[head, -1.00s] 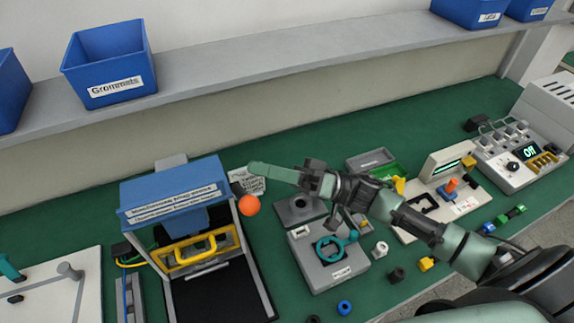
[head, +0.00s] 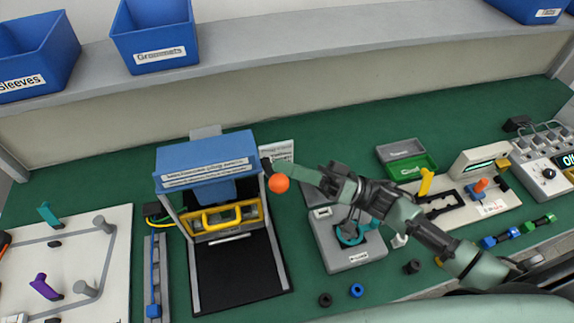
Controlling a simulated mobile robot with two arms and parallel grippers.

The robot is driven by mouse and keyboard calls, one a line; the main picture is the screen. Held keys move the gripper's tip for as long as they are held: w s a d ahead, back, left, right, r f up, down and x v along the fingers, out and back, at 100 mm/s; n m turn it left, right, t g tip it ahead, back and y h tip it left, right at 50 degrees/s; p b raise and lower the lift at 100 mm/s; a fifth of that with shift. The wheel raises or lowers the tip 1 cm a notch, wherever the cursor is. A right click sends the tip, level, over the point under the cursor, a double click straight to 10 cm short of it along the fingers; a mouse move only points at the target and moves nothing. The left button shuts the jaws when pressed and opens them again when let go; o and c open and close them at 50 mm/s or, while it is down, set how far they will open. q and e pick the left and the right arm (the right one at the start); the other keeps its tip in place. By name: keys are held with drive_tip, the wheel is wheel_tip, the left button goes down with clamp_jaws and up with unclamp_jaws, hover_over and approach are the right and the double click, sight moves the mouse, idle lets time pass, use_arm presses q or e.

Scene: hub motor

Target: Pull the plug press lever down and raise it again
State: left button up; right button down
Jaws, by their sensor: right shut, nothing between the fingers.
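The blue plug press (head: 207,158) stands left of centre, with a yellow-framed fixture (head: 223,217) beneath its head. Its lever ends in an orange ball knob (head: 279,184) at the right side of the head. My right gripper (head: 277,170) comes in from the right. Its green fingers are shut and empty, with the tips just above the knob and overlapping it in the picture. I cannot tell whether they touch it. My left gripper is not in view.
A grey fixture with a teal clamp (head: 350,252) stands right of the press, below my right arm. A white board with pegs (head: 85,250) lies at the left. Grey and green trays (head: 408,172) sit behind my arm. Blue bins (head: 155,38) stand on the shelf.

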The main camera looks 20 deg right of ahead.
drive_tip(key=s+f+n+g+y+b, duration=0.2)
drive_tip(key=s+f+n+g+b, duration=0.2)
drive_tip(key=n+b, duration=0.7)
drive_tip(key=shift+f+g+y+b, duration=0.3)
drive_tip(key=shift+f+g+b, duration=0.85)
drive_tip(key=shift+f, duration=0.75)
drive_tip(key=shift+p, duration=0.3)
